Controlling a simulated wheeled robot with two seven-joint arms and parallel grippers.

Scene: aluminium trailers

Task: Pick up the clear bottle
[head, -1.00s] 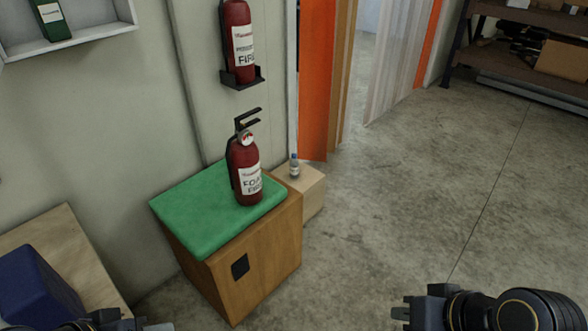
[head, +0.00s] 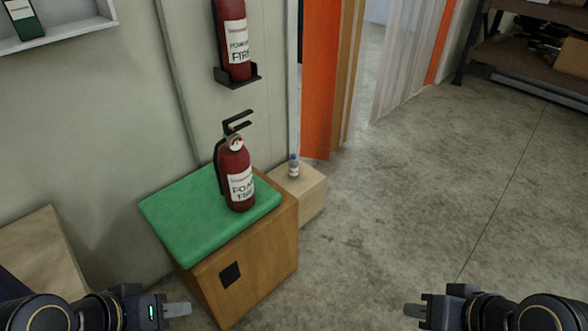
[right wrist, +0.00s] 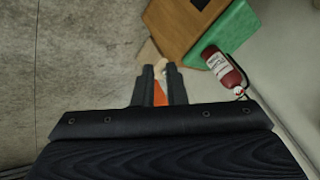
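The clear bottle (head: 294,167), small with a blue cap and a pale label, stands upright on a low light-wood box (head: 312,184) behind the green-topped cabinet. My left gripper (head: 178,309) is at the bottom left of the head view, in front of the cabinet and far from the bottle; its finger gap cannot be made out. My right gripper (head: 412,310) is at the bottom right, over the floor and well away from the bottle. In the right wrist view its two fingers (right wrist: 160,85) are apart with nothing between them. I cannot make out the bottle there.
A red fire extinguisher (head: 236,174) stands on the cabinet's green top (head: 180,215), left of the bottle. Another extinguisher (head: 232,40) hangs on the wall. The floor (head: 400,210) to the right is clear.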

